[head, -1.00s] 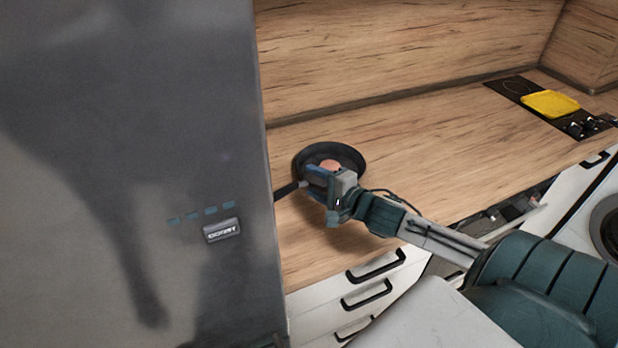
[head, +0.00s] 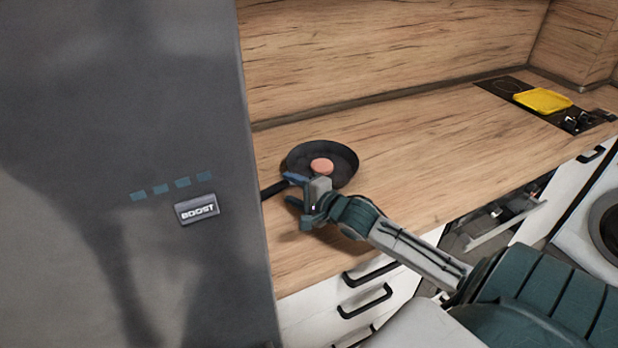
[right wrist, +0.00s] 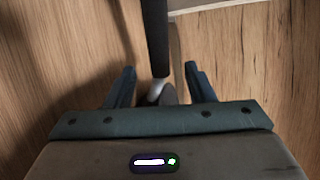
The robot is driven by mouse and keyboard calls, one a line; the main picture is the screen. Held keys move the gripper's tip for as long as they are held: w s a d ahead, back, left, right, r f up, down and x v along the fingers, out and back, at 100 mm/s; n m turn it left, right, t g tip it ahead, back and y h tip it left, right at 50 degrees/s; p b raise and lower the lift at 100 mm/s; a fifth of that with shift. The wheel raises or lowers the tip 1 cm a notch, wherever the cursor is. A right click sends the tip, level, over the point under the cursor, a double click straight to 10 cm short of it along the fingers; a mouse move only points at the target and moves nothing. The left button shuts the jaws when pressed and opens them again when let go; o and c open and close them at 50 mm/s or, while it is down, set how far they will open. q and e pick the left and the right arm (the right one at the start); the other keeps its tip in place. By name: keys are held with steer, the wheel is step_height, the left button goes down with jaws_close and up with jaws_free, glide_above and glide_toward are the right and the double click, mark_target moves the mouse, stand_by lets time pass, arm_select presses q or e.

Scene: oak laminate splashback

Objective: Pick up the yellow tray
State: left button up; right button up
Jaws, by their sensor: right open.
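The yellow tray (head: 543,101) lies flat on the black cooktop (head: 510,86) at the far right of the counter in the head view. My right gripper (head: 290,190) is far to its left, beside the frying pan's handle. In the right wrist view its two fingers (right wrist: 154,88) stand apart, with the dark pan handle (right wrist: 155,40) showing between and beyond them. The gripper is open; I cannot tell whether it touches the handle. The tray does not show in the right wrist view. My left gripper is not in view.
A black frying pan (head: 338,160) with a round pinkish-orange item (head: 322,166) in it stands on the wooden counter (head: 430,140). A tall grey appliance (head: 130,100) fills the left side. White drawers (head: 350,300) are below. The counter between pan and cooktop is clear.

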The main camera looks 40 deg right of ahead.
steer(key=shift+x, duration=3.1)
steer(key=shift+s, duration=0.1)
steer(key=shift+c, duration=0.2)
jaws_close()
steer(key=shift+r, duration=0.15)
